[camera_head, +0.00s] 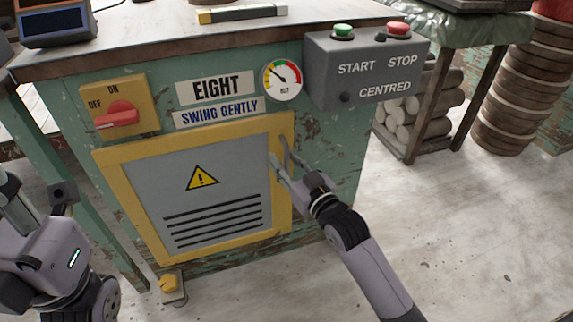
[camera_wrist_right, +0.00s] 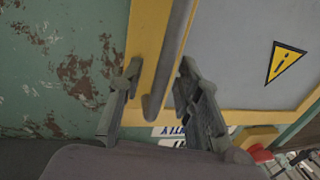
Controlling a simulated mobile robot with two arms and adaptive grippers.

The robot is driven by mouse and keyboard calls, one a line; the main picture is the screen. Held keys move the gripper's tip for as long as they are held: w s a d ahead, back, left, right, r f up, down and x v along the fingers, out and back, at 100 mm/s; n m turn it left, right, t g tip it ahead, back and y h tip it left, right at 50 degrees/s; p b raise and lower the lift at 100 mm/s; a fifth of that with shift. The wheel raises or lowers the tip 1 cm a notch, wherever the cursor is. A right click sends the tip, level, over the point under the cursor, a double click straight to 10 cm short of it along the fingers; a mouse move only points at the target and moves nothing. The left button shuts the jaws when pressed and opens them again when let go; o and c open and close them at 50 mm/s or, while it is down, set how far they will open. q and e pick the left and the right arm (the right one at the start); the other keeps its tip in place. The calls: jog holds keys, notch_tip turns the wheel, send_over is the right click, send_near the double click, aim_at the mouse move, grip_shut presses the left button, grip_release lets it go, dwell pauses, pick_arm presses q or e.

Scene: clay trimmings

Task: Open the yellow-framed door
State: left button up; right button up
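The yellow-framed door (camera_head: 215,165) is on the front of a green cabinet, with a grey panel, a warning triangle and dark vent slots. It looks shut. Its grey bar handle (camera_wrist_right: 165,65) runs along the frame edge, at the door's right side in the head view. My right gripper (camera_wrist_right: 157,72) is open, with one finger on each side of the handle in the wrist view. A gap shows beside the handle; contact cannot be made out. In the head view my right gripper (camera_head: 282,155) reaches the handle from the lower right. My left arm is at lower left; its fingers do not show.
Above the door are a red OFF/ON switch (camera_head: 117,115), EIGHT and SWING GENTLY labels, a gauge (camera_head: 283,80) and a START/STOP box (camera_head: 365,72). A small yellow-topped object (camera_head: 171,287) is on the floor below the door.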

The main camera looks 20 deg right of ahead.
grip_shut()
dwell(0.3)
dwell(0.6)
